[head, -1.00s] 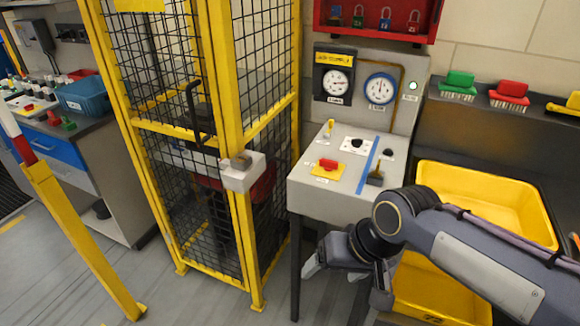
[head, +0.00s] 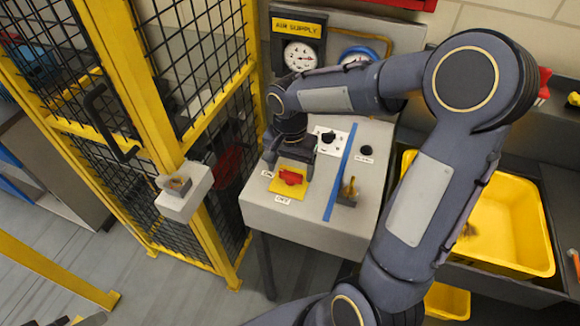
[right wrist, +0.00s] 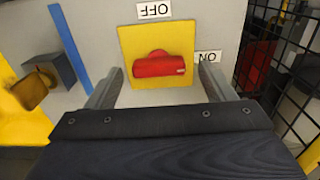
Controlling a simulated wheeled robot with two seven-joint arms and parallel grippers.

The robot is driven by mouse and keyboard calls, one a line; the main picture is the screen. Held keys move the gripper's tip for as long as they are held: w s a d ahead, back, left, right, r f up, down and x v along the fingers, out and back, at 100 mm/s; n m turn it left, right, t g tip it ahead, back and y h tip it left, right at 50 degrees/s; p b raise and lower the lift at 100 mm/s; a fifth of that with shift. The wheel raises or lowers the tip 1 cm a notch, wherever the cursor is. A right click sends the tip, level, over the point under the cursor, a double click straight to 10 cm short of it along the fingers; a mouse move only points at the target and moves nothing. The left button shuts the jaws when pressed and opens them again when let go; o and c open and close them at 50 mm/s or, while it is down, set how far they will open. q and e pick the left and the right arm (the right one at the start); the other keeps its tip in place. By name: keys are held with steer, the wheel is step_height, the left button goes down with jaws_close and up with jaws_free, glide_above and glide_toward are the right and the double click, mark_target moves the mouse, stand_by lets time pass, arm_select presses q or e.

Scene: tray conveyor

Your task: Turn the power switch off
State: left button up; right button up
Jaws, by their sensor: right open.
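The power switch is a red knob (head: 290,176) on a yellow plate (head: 284,190) on top of the grey control box. In the right wrist view the red knob (right wrist: 160,67) lies crosswise, one end toward the ON label (right wrist: 208,57). The OFF label (right wrist: 154,10) is at the picture's top. My right gripper (head: 288,158) is open just above the plate. In the right wrist view its fingers (right wrist: 160,80) are on either side of the knob, with gaps at both ends. A dark part at the head view's bottom left edge may be my left gripper, mostly cut off.
A black knob (head: 328,138) on a white plate and a small padlock-like brass piece (head: 348,188) share the box top, divided by a blue stripe (head: 337,180). A yellow cage (head: 185,140) stands left, with a grey latch box (head: 183,192). Yellow bins (head: 510,235) are at right.

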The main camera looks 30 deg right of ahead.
steer(key=shift+d+f, duration=0.1)
steer(key=shift+f, duration=0.45)
steer(key=shift+c, duration=0.3)
steer(key=c, duration=0.9)
